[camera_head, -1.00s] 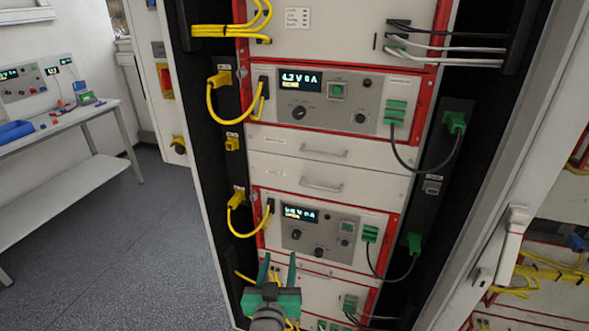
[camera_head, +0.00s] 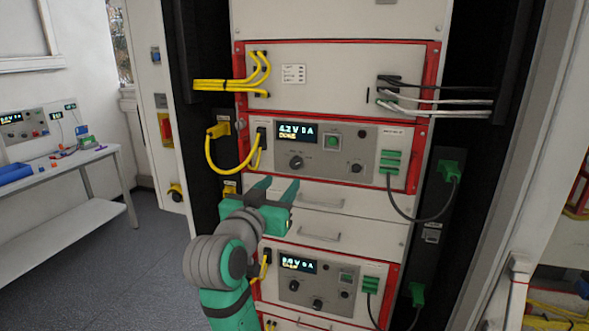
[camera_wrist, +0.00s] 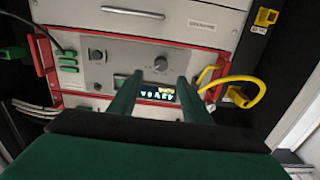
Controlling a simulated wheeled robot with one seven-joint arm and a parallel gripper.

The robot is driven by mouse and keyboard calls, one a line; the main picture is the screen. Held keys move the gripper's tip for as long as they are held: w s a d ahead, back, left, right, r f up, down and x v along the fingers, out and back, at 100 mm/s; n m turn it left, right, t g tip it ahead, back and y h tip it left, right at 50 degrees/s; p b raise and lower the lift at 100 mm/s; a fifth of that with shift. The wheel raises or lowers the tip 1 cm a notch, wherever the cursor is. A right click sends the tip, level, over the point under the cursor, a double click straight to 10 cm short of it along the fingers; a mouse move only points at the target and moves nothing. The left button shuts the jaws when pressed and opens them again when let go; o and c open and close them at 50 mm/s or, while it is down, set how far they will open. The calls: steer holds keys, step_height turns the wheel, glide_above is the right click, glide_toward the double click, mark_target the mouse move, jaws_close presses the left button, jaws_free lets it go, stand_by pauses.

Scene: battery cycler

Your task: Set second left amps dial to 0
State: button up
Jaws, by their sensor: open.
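The upper red-framed cycler panel (camera_head: 375,135) has a lit display (camera_head: 296,132), which reads about 4.2 V 0 A. In the wrist view, which is upside down, the display (camera_wrist: 158,95) shows between my fingers. The left dial (camera_wrist: 161,64) is beyond the fingertips and the smaller dial (camera_wrist: 97,55) is off to one side. Dial markings are too small to read.
A lower panel (camera_head: 375,270) carries its own display and dials. Drawers with handles (camera_head: 321,204) lie between the panels. A yellow cable (camera_head: 222,171) loops at the left of the upper panel, and a dark cable (camera_head: 405,212) hangs from green connectors (camera_head: 390,162) at right.

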mark_target(295, 166)
steer(key=x, duration=1)
steer(key=shift+w, duration=0.3)
steer(key=shift+r, duration=0.1)
steer(key=c, duration=1)
